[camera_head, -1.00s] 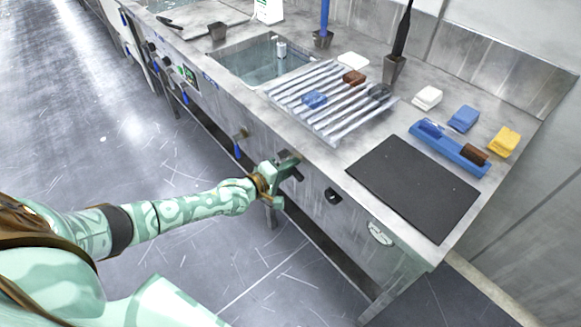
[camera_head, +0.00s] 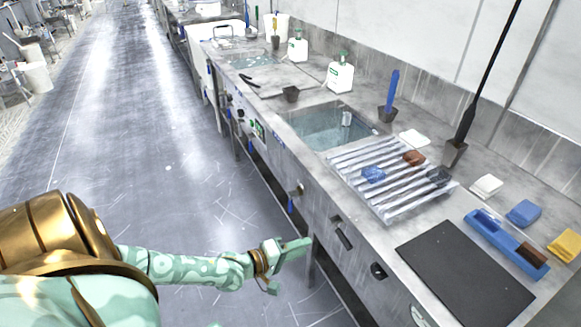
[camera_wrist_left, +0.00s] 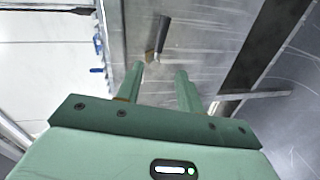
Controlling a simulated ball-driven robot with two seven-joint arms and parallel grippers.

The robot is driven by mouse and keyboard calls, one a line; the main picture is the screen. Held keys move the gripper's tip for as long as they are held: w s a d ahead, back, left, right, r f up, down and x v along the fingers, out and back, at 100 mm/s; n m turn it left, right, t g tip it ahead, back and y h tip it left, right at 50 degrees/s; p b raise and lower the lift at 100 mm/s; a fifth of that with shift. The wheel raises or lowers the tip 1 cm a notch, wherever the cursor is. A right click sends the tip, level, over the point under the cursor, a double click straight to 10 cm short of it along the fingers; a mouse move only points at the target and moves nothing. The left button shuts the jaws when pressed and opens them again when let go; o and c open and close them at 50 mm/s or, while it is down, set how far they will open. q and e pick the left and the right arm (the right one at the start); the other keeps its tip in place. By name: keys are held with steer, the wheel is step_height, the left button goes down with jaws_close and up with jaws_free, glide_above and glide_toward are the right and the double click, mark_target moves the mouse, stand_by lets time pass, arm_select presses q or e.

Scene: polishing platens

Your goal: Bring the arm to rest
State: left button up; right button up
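My left gripper (camera_head: 286,267) is in front of the bench, over the floor, at the end of my mint-green arm. In the left wrist view its two fingers (camera_wrist_left: 161,80) stand apart with nothing between them. A black lever handle (camera_head: 342,235) is on the bench's front panel, to the right of the gripper and apart from it. The lever also shows in the left wrist view (camera_wrist_left: 162,35), beyond the fingertips. My right gripper is not in view.
The steel bench holds a sink (camera_head: 322,125), a ribbed rack (camera_head: 395,195) with blue, brown and dark pieces, a black mat (camera_head: 466,272) and a blue tray (camera_head: 491,228). A blue-handled valve (camera_head: 295,194) juts from the panel. The floor (camera_head: 120,130) at left is clear.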

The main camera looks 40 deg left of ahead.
arm_select(q)
steer(key=shift+v, duration=1)
steer(key=s+a+f+m+g+y, duration=0.35)
steer(key=s+f+m, duration=0.45)
steer(key=f, duration=0.3)
steer(key=s+a+f+m+g+y, duration=0.25)
steer(key=s+f+m+g, duration=0.35)
steer(key=f, duration=0.5)
steer(key=s+d+f+m+g, duration=0.1)
steer(key=s+f+m, duration=0.15)
steer(key=s, duration=0.45)
steer(key=s+d+f+m+g, duration=0.1)
steer(key=s+d+f, duration=0.1)
steer(key=s+f, duration=0.35)
steer(key=s+d+f+g+h, duration=0.1)
steer(key=s+d+g, duration=0.2)
steer(key=s+d, duration=0.8)
steer(key=s+n, duration=0.1)
steer(key=s, duration=0.3)
steer(key=shift+s+d+f, duration=0.2)
steer(key=shift+d, duration=0.1)
